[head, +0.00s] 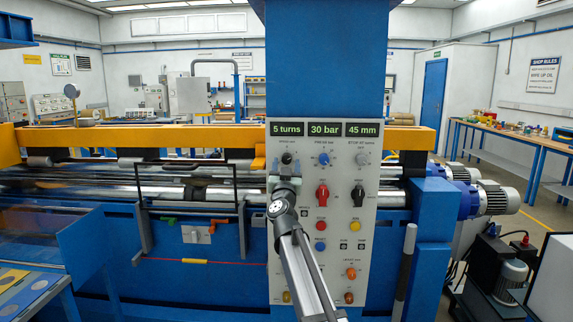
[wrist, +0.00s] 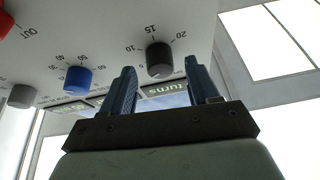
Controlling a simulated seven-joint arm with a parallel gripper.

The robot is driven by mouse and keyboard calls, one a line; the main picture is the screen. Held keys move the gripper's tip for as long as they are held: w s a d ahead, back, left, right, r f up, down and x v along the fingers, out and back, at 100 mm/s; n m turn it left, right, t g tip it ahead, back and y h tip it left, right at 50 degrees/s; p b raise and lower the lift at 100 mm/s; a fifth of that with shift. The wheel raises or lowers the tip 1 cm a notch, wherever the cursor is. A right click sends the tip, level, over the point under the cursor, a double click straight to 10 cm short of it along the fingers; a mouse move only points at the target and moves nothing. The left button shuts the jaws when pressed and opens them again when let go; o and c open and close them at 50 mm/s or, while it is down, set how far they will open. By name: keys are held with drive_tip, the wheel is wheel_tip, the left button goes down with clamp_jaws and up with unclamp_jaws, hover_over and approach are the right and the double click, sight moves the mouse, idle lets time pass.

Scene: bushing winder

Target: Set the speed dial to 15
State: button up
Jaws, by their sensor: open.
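A black dial (head: 287,158) sits at the upper left of the grey control panel, under a display (head: 286,130) reading "5 turns". In the wrist view the black dial (wrist: 159,61) has the marks 10, 15 and 20 around it. I cannot read a speed label on it. A small pale mark shows near its lower edge. My gripper (wrist: 160,65) is open, with one finger to each side of the dial in the picture and a gap on both sides. I cannot tell how deep the fingertips reach. In the head view my gripper (head: 284,178) is just below the dial.
A blue dial (head: 323,159) under "30 bar" and a grey dial (head: 362,157) under "45 mm" are alongside. Red switches (head: 322,197) and black switches (head: 358,195) sit lower on the panel. A blue column (head: 325,60) rises behind the panel's top.

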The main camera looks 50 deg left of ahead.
drive_tip(key=shift+x, duration=0.85)
drive_tip(key=c, duration=1)
drive_tip(key=shift+c, duration=0.2)
drive_tip(key=shift+m, duration=0.3)
